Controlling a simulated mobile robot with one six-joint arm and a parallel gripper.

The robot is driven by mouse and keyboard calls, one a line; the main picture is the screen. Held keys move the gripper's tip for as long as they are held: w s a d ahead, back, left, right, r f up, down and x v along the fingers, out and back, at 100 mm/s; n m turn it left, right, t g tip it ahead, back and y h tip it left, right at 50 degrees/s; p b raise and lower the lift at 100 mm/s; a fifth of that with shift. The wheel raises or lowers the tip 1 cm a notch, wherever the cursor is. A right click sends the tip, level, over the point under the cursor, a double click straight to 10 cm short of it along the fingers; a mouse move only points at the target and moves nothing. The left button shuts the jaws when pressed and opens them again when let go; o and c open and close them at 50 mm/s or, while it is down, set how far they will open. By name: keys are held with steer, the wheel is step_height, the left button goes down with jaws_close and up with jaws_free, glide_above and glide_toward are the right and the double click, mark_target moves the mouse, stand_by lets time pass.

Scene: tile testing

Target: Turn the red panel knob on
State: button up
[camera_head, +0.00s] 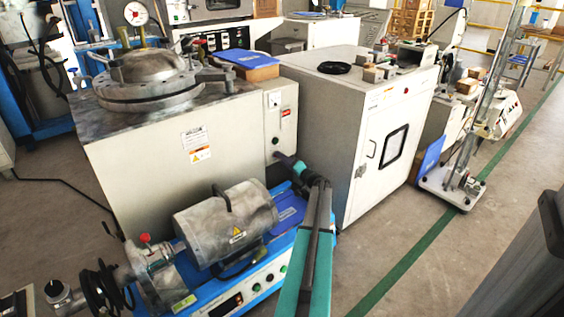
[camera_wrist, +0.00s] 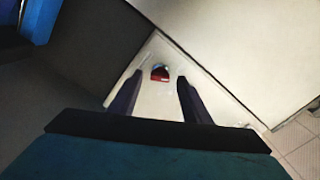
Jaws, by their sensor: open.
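The red knob (camera_wrist: 160,73), with a dark upper part, sits on a pale panel in the wrist view. It appears between the tips of my gripper (camera_wrist: 160,76), whose two dark fingers are spread with nothing between them. I cannot tell how far beyond the tips the knob lies. In the head view my gripper (camera_head: 285,160) is in front of the lower part of the narrow panel (camera_head: 291,96) on the pressure vessel's cabinet. A small red patch (camera_head: 286,113) shows higher on that panel; I cannot tell if it is the same knob.
The cabinet with a round metal lid (camera_head: 150,75) stands left of the panel. A white chamber (camera_head: 335,88) with a windowed door stands close on the right.

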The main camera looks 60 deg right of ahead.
steer(key=shift+w+d, duration=0.2)
steer(key=shift+w, duration=0.4)
steer(key=shift+c, duration=0.2)
steer(key=c, duration=1)
steer(key=shift+m, duration=0.3)
steer(key=m+p, duration=0.6)
steer(key=m, duration=0.5)
steer(key=shift+s+m, duration=0.1)
steer(key=shift+m, duration=0.2)
